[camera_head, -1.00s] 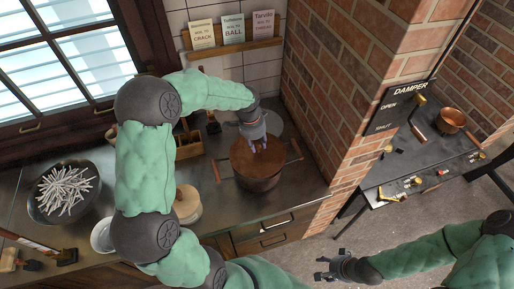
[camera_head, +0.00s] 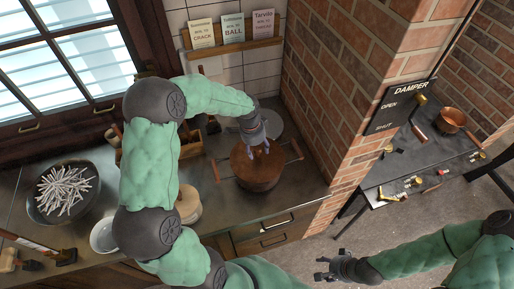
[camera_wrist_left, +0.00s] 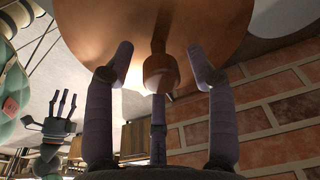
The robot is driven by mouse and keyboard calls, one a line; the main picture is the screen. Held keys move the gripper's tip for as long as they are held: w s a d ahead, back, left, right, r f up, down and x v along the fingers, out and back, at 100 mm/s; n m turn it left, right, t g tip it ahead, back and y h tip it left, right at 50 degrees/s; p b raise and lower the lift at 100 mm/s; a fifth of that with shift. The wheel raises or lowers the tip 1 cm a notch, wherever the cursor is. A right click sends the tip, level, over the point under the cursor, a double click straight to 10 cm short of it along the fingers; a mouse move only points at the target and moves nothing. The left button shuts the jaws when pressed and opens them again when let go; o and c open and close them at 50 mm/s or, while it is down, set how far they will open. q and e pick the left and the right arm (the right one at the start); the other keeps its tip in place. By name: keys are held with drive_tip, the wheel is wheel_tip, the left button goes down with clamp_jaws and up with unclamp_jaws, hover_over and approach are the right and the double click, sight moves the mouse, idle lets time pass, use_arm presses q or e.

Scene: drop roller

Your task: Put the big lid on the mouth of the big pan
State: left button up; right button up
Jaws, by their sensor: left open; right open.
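The big pan (camera_head: 258,183) stands on the dark counter beside the brick pillar, its handles sticking out left and right. The brown round big lid (camera_head: 243,160) lies over its mouth; I cannot tell from here whether its rim is fully seated. My left gripper (camera_head: 261,149) is above the lid. In the left wrist view the lid (camera_wrist_left: 205,25) fills the top, and its knob (camera_wrist_left: 158,72) stands between my spread left fingers (camera_wrist_left: 160,75), with gaps visible beside it. My right gripper (camera_head: 322,270) is open and empty above the floor.
A bowl of pale sticks (camera_head: 64,190) stands at the left. A pale round wooden piece (camera_head: 188,205) and a white bowl (camera_head: 104,236) are beside my left arm. A grey disc (camera_head: 272,124) is behind the pan. The brick pillar (camera_head: 345,100) is close on the right.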

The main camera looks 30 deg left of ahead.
use_arm(q)
drive_tip(key=shift+r, duration=0.15)
wheel_tip(320, 180, up, 12)
drive_tip(key=s+a, duration=0.1)
drive_tip(key=shift+s+p, duration=0.15)
drive_tip(key=shift+p, duration=0.2)
idle(0.4)
